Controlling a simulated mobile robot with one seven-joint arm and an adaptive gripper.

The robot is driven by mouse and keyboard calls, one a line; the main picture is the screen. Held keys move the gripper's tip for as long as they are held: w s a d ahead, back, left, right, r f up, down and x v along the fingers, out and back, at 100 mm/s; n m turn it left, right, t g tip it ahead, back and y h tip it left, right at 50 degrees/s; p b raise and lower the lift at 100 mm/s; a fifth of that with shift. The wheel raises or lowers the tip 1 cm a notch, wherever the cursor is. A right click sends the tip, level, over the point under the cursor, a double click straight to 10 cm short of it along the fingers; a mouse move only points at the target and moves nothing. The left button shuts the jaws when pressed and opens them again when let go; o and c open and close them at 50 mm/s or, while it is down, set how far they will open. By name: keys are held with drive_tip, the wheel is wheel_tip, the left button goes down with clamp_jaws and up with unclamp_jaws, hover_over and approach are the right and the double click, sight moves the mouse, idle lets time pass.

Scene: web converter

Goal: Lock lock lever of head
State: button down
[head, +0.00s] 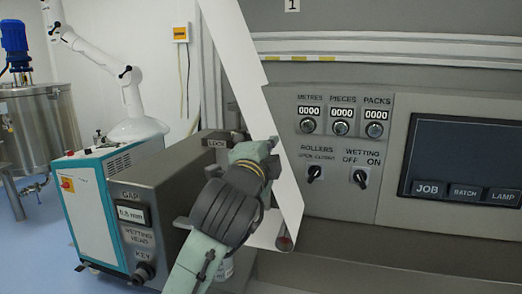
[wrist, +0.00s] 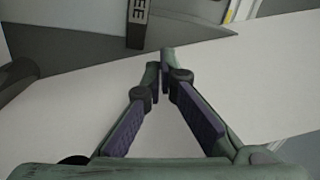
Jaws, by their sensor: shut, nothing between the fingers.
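The wetting head (head: 150,190) is a grey box at the left centre of the head view, with a gap display, a key knob and a LOCK label (head: 216,142) near its upper right edge. In the wrist view a dark label ending in "EE" (wrist: 138,22) stands at the top, above the fingertips. My gripper (head: 272,143) is in front of the head's right side and hides part of it. In the wrist view my gripper (wrist: 160,62) has its fingertips together with nothing between them. I cannot clearly make out the lock lever in either view.
A white web sheet (head: 262,90) slants down close behind my gripper and fills much of the wrist view. A control panel (head: 340,150) with knobs and a screen (head: 465,150) is to the right. A white robot arm (head: 130,90) stands behind at left.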

sight(239, 136)
drive_tip(key=x, duration=0.4)
drive_tip(key=a, duration=0.2)
drive_tip(key=shift+w+a+f, duration=0.25)
drive_tip(key=shift+w+a, duration=0.05)
drive_tip(key=shift+a, duration=0.05)
drive_tip(key=shift+a+f, duration=0.1)
drive_tip(key=shift+a, duration=0.35)
